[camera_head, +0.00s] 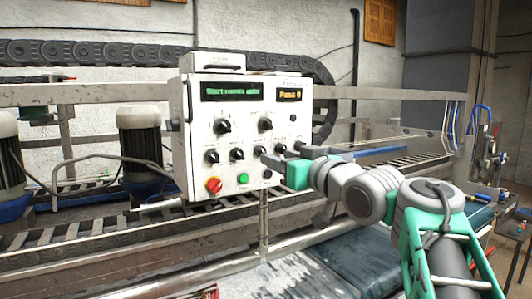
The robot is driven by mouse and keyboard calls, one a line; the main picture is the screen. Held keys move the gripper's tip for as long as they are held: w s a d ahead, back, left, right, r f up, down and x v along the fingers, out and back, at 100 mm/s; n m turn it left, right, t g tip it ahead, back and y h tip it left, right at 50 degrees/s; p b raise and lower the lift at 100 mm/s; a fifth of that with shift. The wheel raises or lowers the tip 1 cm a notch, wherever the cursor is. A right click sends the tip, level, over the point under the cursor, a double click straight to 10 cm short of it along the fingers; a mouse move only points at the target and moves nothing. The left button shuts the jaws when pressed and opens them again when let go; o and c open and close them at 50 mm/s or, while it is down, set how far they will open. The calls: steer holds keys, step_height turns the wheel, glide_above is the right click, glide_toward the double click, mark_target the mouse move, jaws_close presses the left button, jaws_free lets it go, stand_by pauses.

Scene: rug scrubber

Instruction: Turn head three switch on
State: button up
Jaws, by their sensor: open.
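A white control panel (240,100) on a post stands at the centre. Two larger black rotary knobs sit in its upper row, the left one (222,126) and the right one (265,125). Below is a row of smaller black switches, the leftmost (212,156) and the second (237,154) in clear view. The labels are too small to read, so I cannot tell which is head three. My gripper (276,156) is open at the right part of this lower row and partly hides the switches there. Contact cannot be told.
A red knob (214,186), a green button (243,178) and a black button (267,174) lie below the row. Two displays (231,92) are lit above. A metal rail (370,92) and a roller conveyor (400,168) run behind the panel.

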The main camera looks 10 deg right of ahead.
mark_target(262, 152)
steer(key=p+x, duration=0.2)
steer(key=x, duration=0.5)
steer(key=shift+s+f, duration=0.1)
jaws_close()
stand_by(0.3)
